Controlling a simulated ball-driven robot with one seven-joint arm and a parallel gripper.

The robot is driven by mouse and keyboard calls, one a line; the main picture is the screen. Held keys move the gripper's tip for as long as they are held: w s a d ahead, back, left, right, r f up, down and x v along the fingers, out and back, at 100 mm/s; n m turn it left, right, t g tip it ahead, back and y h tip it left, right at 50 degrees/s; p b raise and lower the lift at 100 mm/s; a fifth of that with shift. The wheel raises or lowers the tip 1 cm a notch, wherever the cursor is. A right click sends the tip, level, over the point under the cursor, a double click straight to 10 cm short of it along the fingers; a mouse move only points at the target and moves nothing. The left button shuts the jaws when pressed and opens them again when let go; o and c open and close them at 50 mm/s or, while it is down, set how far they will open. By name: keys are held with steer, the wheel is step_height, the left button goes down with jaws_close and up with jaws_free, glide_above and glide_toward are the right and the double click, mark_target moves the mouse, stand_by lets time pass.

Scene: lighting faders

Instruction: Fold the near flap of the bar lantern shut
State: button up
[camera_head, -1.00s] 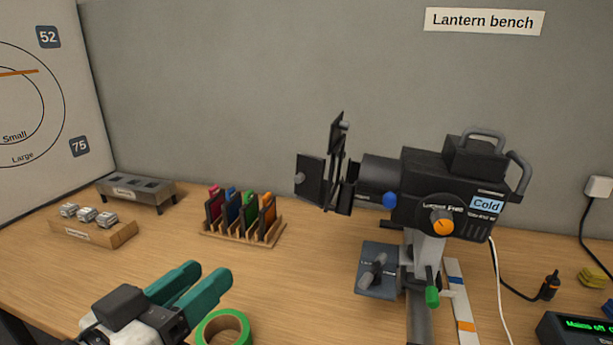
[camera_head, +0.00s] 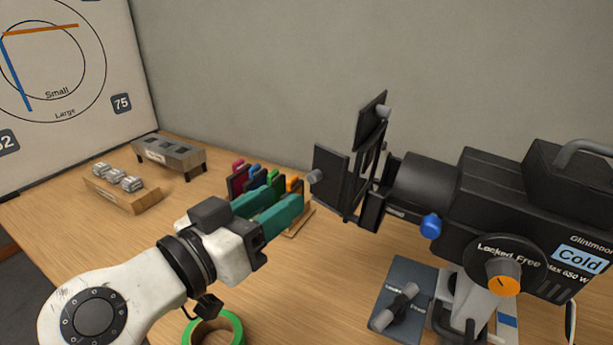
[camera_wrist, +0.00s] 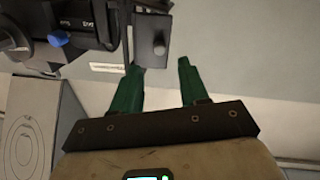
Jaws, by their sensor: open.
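The bar lantern (camera_head: 480,190) is a black fixture at the right, its front facing left. A dark square flap (camera_head: 331,166) with a grey knob (camera_head: 315,177) stands swung out at its front; I take this as the near flap. Another flap (camera_head: 369,120) with a knob stands raised at the top. My gripper (camera_head: 288,197), with teal fingers, is open and empty, left of and a little below the knobbed flap. In the wrist view, a flap (camera_wrist: 150,38) with a knob hangs just beyond my fingertips (camera_wrist: 161,64); contact cannot be told.
A rack of coloured filters (camera_head: 238,180) stands behind my fingers. A green tape roll (camera_head: 213,328) lies below my arm. A tray of grey pieces (camera_head: 120,193) and a metal holder (camera_head: 168,157) are at the left. A blue knob (camera_head: 430,227) and an orange-capped dial (camera_head: 503,278) jut from the lantern.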

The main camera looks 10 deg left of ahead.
mark_target(310, 179)
steer(key=p+x, duration=0.1)
steer(key=x, duration=0.5)
steer(key=shift+w+d, duration=0.15)
steer(key=shift+w, duration=0.1)
steer(key=shift+c, duration=0.3)
jaws_close()
